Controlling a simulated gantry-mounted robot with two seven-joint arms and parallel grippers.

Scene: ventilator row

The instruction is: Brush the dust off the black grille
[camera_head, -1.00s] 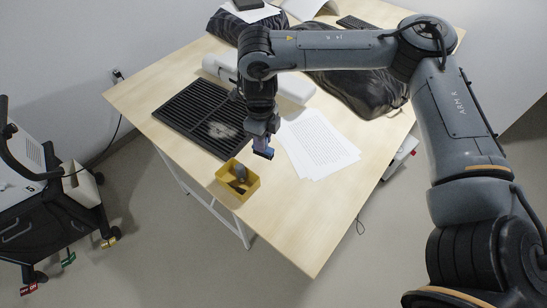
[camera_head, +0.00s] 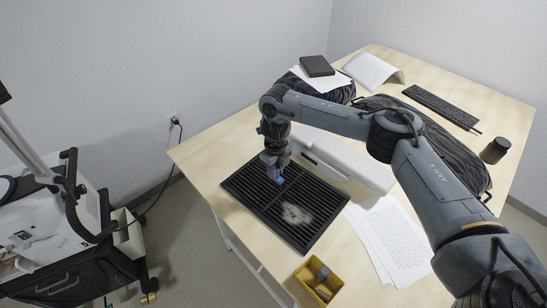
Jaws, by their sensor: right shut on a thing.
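The black slatted grille (camera_head: 255,205) lies flat on the wooden table. A pale patch of dust (camera_head: 297,213) covers part of its right half. My right gripper (camera_head: 276,178) is low over the grille's far part, up and left of the dust patch. It is shut on a small blue thing (camera_head: 275,176), mostly hidden by the fingers; I cannot tell its full shape or whether it touches the slats. My left gripper is out of view.
A yellow box (camera_head: 318,289) with a grey item inside stands at the near table edge. Printed sheets (camera_head: 396,243) lie right of the grille. A white roll-like object (camera_head: 345,158) lies behind it. A keyboard (camera_head: 441,106), dark cup (camera_head: 495,150) and dark bag (camera_head: 430,140) are farther back.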

